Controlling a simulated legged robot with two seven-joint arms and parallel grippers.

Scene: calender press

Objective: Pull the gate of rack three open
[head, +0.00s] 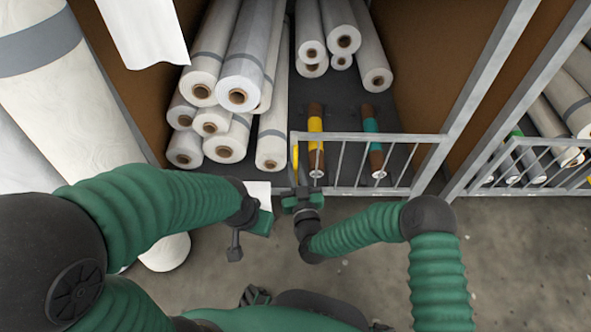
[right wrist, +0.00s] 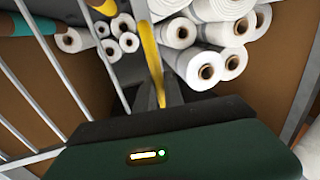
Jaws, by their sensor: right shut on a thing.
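The grey barred gate (head: 370,137) stands low across the right part of the rack bay in the head view. A yellow handle (head: 295,157) runs upright at its left end. My right gripper (head: 302,194) is at that end, shut on the handle. In the right wrist view the yellow handle (right wrist: 151,62) runs down between the dark fingers (right wrist: 159,98), and gate bars (right wrist: 40,55) show at the left. My left gripper (head: 249,232) hangs to the left of the gate, apart from it; its jaws are unclear. No rack number is readable.
A neighbouring rack gate (head: 540,165) is at the right. Large white rolls (head: 50,60) stand at the left.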

